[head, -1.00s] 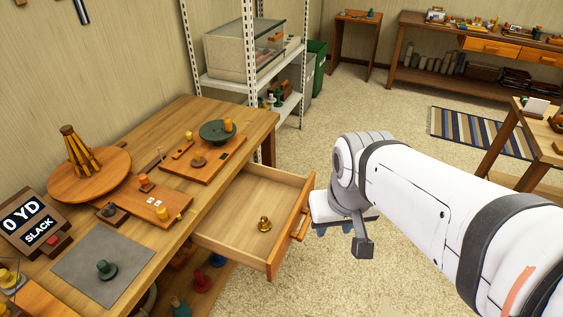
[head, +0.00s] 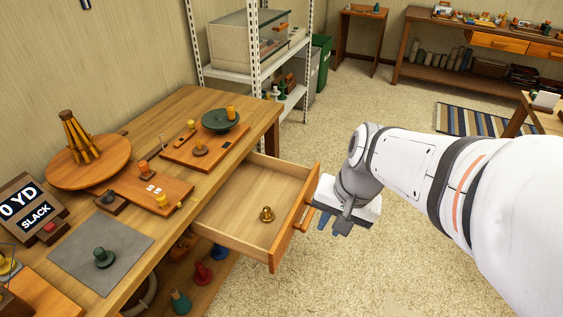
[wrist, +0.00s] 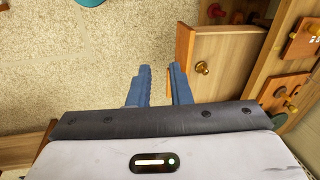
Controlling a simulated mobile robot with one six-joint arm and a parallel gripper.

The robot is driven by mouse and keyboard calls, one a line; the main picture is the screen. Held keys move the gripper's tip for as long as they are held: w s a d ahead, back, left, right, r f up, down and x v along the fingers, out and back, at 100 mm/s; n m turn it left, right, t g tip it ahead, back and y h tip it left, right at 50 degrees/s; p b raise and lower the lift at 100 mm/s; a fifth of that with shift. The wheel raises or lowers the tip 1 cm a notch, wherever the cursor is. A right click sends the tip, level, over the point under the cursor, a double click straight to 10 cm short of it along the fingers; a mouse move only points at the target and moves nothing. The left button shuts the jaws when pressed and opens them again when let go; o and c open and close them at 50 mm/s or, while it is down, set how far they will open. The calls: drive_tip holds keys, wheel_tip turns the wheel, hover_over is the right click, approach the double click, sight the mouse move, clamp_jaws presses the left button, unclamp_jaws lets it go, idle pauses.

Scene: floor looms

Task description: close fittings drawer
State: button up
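The fittings drawer (head: 288,243) stands pulled out from under the wooden workbench, with its pale inside in view. A small brass fitting (head: 267,214) lies in it, and it also shows in the wrist view (wrist: 202,67). The drawer's wooden handle (head: 304,214) is on its front face. My gripper (head: 329,222) is just outside the drawer front, close to the handle. In the wrist view, its two blue fingers (wrist: 161,72) are apart with no object held between them. The right finger is near the drawer front; I cannot tell whether it touches.
The workbench (head: 190,115) carries boards with pegs, a round wooden stand (head: 88,165) and a grey mat (head: 100,245). Several coloured pegs sit on the shelf below. A metal shelf rack (head: 235,73) stands behind. Carpet floor (head: 330,280) is open around my gripper.

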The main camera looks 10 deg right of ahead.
drive_tip(key=w+f+m+y+b, duration=0.1)
drive_tip(key=w+f+m+b, duration=0.1)
drive_tip(key=f+m, duration=0.1)
drive_tip(key=w+d+f+m+y+b, duration=0.1)
drive_tip(key=f+m+b, duration=0.2)
drive_tip(key=f, duration=0.3)
drive_tip(key=w+f+m+y+b, duration=0.1)
drive_tip(key=w+f+m+b, duration=0.1)
drive_tip(key=f+m, duration=0.2)
drive_tip(key=shift+w+d+f+y+b, duration=0.2)
drive_tip(key=shift+w+y+b, duration=0.1)
drive_tip(key=shift+w+y, duration=0.1)
clamp_jaws()
drive_tip(key=m+t+y+b, duration=0.2)
drive_tip(key=m+t+b, duration=0.1)
drive_tip(key=m+b, duration=0.6)
approach(285, 236)
drive_tip(key=shift+x, duration=3.1)
drive_tip(key=shift+w+d+f, duration=0.1)
drive_tip(key=shift+d+f, duration=0.05)
drive_tip(key=shift+d, duration=0.05)
